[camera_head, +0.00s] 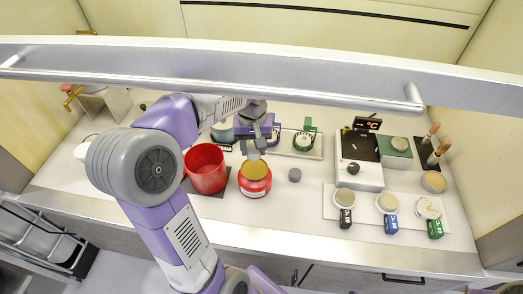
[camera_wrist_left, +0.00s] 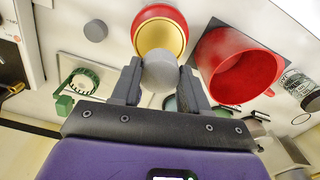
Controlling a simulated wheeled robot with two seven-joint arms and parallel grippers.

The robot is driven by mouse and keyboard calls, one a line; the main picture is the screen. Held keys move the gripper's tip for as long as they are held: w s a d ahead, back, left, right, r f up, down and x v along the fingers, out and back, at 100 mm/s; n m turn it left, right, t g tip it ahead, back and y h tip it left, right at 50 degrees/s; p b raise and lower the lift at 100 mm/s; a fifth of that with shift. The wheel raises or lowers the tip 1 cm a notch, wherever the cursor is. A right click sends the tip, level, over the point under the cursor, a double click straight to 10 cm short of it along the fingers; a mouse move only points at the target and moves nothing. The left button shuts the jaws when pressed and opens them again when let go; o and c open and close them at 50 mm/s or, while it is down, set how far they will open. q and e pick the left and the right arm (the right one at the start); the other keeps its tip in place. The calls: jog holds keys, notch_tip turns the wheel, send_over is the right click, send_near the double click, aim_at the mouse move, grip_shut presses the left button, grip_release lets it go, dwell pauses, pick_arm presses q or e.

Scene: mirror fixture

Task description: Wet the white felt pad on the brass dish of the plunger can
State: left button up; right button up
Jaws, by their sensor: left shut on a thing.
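The plunger can (camera_head: 254,188) is red with a round brass dish (camera_head: 254,169) on top, and stands on the counter right of the red bin. In the left wrist view its dish (camera_wrist_left: 160,32) lies just beyond my fingertips. The pad (camera_head: 253,153) also shows in the head view, partly hidden by the fingers. I cannot tell whether pad and dish touch. My right gripper is not in view.
A red bin (camera_head: 206,168) stands close left of the can, a grey puck (camera_head: 295,175) to its right. A white heater unit (camera_head: 358,173) and round pieces with coloured tags are farther right. A metal bar (camera_head: 220,88) crosses above.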

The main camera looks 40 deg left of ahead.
pick_arm(q)
jog(key=b, duration=0.5)
send_over(255, 169)
jog(key=shift+s+f, duration=0.1)
jog(key=shift+f, duration=2.9)
jog(key=shift+f+b, duration=0.8)
jog(key=shift+f, duration=0.3)
jog(key=shift+r, duration=0.1)
notch_tip(255, 169, up, 7)
jog(key=p, duration=0.6)
jog(key=shift+p, duration=0.3)
